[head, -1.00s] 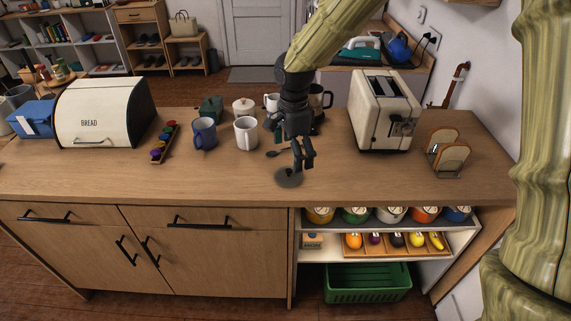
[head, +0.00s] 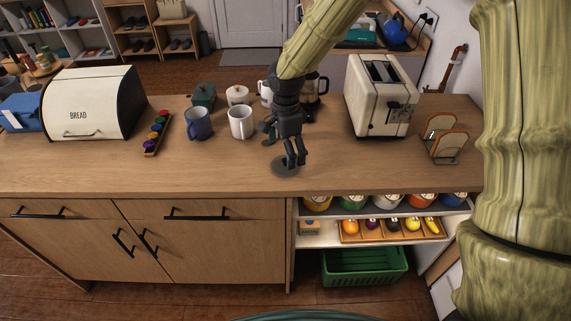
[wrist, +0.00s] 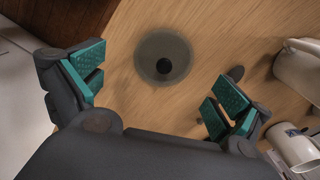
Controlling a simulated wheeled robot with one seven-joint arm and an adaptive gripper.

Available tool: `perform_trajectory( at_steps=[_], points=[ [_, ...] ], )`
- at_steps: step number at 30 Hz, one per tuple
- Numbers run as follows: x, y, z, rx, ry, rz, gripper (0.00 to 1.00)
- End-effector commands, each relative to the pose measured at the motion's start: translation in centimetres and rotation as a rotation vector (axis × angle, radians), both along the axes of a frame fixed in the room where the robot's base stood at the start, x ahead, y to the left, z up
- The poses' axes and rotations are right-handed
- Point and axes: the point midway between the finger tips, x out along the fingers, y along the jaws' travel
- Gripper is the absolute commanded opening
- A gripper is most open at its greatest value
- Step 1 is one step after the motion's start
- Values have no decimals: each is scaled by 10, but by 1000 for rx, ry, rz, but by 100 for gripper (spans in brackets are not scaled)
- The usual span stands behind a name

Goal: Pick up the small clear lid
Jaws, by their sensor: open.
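The small clear lid (head: 285,167) lies flat on the wooden counter, near its front edge. It is a round, see-through grey disc with a dark knob in the middle. In the wrist view the lid (wrist: 163,57) lies beyond and between the fingers. My gripper (head: 296,160) points down just above the lid and partly covers it in the head view. In the wrist view my gripper (wrist: 150,95) is open, its teal finger pads wide apart with nothing between them.
A white mug (head: 240,122) and a blue mug (head: 197,123) stand behind and left of the lid. A toaster (head: 382,98) and a toast rack (head: 445,140) stand to the right. The bread bin (head: 92,103) is at the left. The counter left of the lid is clear.

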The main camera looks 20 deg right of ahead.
Motion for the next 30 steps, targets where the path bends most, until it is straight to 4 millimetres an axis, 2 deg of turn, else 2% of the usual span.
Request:
perform_trajectory(
  at_steps=[13, 24, 26, 30],
  points=[
    [5, -1, -39, 0, 1, 1, 100],
    [5, -1, -45, 0, -1, 2, 100],
    [5, -1, -45, 0, -1, 2, 91],
    [5, -1, -45, 0, -1, 2, 65]
  ],
)
